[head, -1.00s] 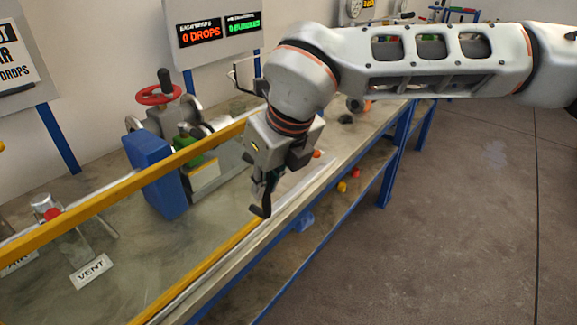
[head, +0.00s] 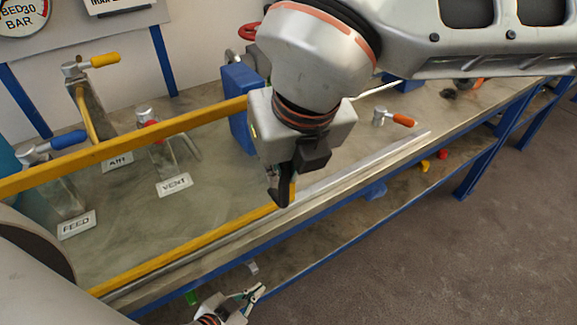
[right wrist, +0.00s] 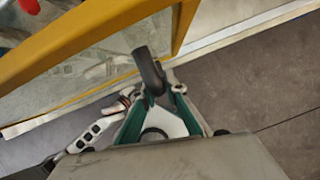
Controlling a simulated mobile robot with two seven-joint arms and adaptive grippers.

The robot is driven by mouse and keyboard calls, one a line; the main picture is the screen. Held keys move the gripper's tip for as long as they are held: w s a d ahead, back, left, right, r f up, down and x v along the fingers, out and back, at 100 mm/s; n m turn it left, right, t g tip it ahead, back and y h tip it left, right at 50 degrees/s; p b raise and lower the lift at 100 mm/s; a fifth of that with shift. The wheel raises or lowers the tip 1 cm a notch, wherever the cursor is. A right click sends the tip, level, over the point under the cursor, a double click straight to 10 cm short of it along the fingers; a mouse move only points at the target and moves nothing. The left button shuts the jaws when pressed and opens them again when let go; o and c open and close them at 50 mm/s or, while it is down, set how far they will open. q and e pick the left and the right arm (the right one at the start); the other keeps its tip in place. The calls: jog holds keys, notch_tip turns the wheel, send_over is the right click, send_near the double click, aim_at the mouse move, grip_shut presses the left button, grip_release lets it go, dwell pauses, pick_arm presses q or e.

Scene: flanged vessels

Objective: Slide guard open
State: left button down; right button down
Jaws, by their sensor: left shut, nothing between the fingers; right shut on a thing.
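The guard (head: 130,148) is a clear panel in a yellow frame along the bench front, also in the right wrist view (right wrist: 85,42). Its right end is beside my right gripper (head: 284,190). In the right wrist view this gripper (right wrist: 163,92) is shut on a dark rounded bar (right wrist: 148,70), apparently the guard's handle, beside the yellow frame. The bar's lower end is hidden between the fingers. My left gripper (head: 252,294) is shut and empty, low in front of the bench, apart from the guard.
Behind the guard stand valves with a blue lever (head: 68,140) and a yellow lever (head: 104,60). A blue block (head: 240,100) stands near the guard's right end. An orange-handled valve (head: 395,119) stands on the bench to the right. A bare rail (head: 365,158) runs right along the bench edge.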

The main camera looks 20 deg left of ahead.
jog(key=shift+s+a+f, duration=0.1)
jog(key=shift+s, duration=0.15)
jog(key=c, duration=2.1)
grip_release()
jog(key=shift+o, duration=0.3)
jog(key=shift+r, duration=0.3)
pick_arm(q)
jog(key=shift+s, duration=0.2)
pick_arm(e)
jog(key=v, duration=1.1)
jog(key=shift+s+r, duration=0.2)
jog(key=shift+r, duration=0.05)
